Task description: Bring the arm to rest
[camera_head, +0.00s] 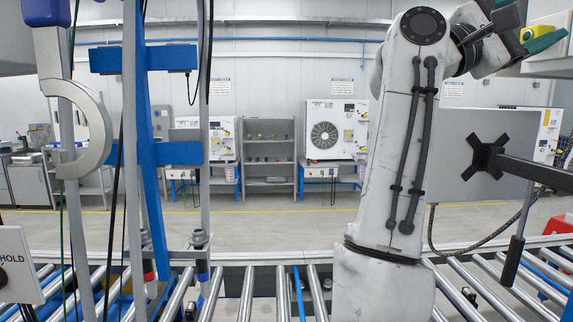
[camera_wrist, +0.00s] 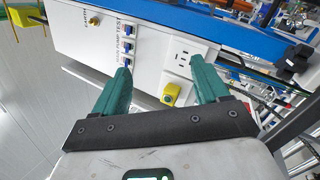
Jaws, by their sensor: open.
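My white arm (camera_head: 392,150) rises almost upright from the conveyor side in the head view. It bends at the top, and its wrist reaches right, to the upper right corner. My gripper (camera_head: 550,38) has green fingers. In the wrist view my gripper (camera_wrist: 161,64) is open, with its two fingers well apart and nothing held between them. A white test panel (camera_wrist: 140,50) with a socket and a row of blue connectors lies beyond the fingers.
Metal conveyor rollers (camera_head: 489,290) run along the bottom of the head view. A monitor (camera_head: 490,155) on a black bracket stands right of the arm. A blue post (camera_head: 146,150) with hanging cables stands at left. Grey shelves (camera_head: 268,160) and a white fan unit (camera_head: 335,130) are far back.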

